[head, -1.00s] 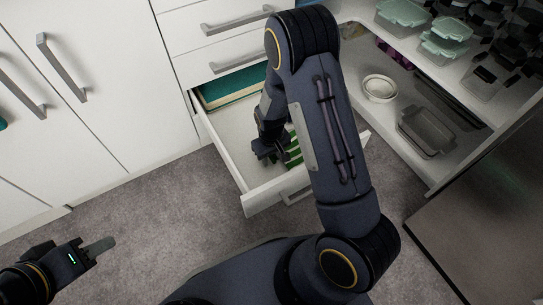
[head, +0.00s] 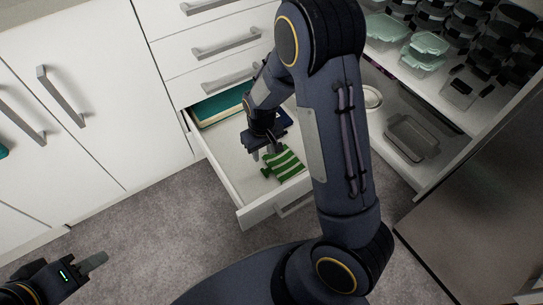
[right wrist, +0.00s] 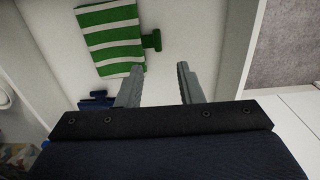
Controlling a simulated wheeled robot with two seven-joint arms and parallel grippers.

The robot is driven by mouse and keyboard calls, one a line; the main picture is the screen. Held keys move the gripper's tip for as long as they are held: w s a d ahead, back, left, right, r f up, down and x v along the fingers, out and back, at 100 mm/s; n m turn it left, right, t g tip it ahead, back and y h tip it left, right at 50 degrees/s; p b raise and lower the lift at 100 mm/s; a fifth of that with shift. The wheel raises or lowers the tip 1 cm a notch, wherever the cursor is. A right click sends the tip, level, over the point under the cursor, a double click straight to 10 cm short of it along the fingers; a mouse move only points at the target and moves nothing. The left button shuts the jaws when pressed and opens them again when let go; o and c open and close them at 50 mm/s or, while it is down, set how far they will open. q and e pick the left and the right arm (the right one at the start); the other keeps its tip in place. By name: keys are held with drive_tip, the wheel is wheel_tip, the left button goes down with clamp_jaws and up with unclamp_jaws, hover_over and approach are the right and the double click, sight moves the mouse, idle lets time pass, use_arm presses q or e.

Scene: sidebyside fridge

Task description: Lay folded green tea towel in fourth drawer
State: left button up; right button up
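The green and white striped tea towel (head: 285,166) lies folded on the floor of the open drawer (head: 222,152), near its front. It also shows in the right wrist view (right wrist: 112,38), flat, with a small green tab at its side. My right gripper (head: 266,152) is over the drawer, just behind the towel. In the right wrist view its two fingers (right wrist: 157,85) are apart with nothing between them, and the towel is clear of them. My left gripper (head: 93,262) is at the lower left over the floor, away from the drawer; its finger gap is not clear.
A teal item (head: 220,108) lies at the back of the drawer. A dark blue item (right wrist: 97,103) lies near the towel. Closed drawers (head: 226,42) are above. At right, open shelves hold containers (head: 425,50) and a glass dish (head: 412,137).

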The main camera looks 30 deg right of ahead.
drive_tip(key=s+r+m+t+y, duration=0.15)
drive_tip(key=s+r, duration=0.25)
drive_tip(key=r, duration=0.4)
drive_tip(key=s+r+m+t+y, duration=0.1)
drive_tip(key=s+r+y, duration=0.1)
drive_tip(key=s+r, duration=0.45)
drive_tip(key=s+a+r+t, duration=0.1)
drive_tip(key=s+r+t, duration=0.2)
drive_tip(key=s+r, duration=0.4)
drive_tip(key=shift+s+a, duration=0.3)
drive_tip(key=shift+s, duration=1.05)
